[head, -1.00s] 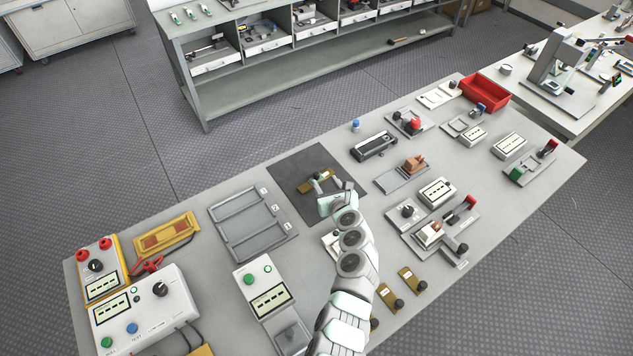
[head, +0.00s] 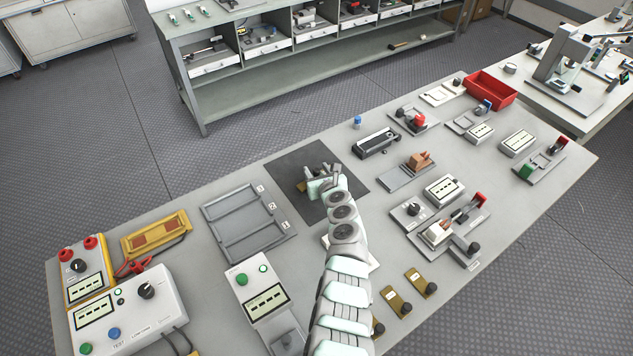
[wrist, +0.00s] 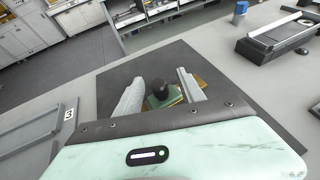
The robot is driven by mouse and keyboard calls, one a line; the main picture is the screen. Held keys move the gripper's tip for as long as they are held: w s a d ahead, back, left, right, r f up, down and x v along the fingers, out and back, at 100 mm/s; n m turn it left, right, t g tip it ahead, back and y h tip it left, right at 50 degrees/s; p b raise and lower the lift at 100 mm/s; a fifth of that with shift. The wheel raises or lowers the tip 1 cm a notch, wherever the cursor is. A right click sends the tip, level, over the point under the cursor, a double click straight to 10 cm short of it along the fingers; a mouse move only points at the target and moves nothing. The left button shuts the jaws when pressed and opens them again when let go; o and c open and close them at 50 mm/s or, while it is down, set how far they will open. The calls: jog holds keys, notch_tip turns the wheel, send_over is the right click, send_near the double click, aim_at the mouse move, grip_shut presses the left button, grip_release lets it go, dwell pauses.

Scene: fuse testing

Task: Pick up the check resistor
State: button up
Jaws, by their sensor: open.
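A brass plate with a black knob, which looks like the check resistor (wrist: 160,88), lies on a dark square mat (wrist: 230,88). In the head view only an edge of the plate (head: 301,187) shows beside my gripper; the rest is hidden behind it. My gripper (wrist: 160,80) is open over the plate. In the wrist view the knob sits between its two fingers, with a gap on each side. Part of a green surface shows below the knob. Whether the fingers touch the plate cannot be told.
Similar brass plates with black knobs (head: 420,283) lie near the front edge. A grey tray with slots (head: 243,190) is left of the mat. A black device (head: 376,142) and a blue-capped item (head: 357,122) stand right of it. Test boxes (head: 135,305) fill the left end.

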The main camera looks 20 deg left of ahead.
jog(key=shift+w+a, duration=0.1)
jog(key=shift+a, duration=0.05)
jog(key=shift+c, duration=0.6)
grip_shut()
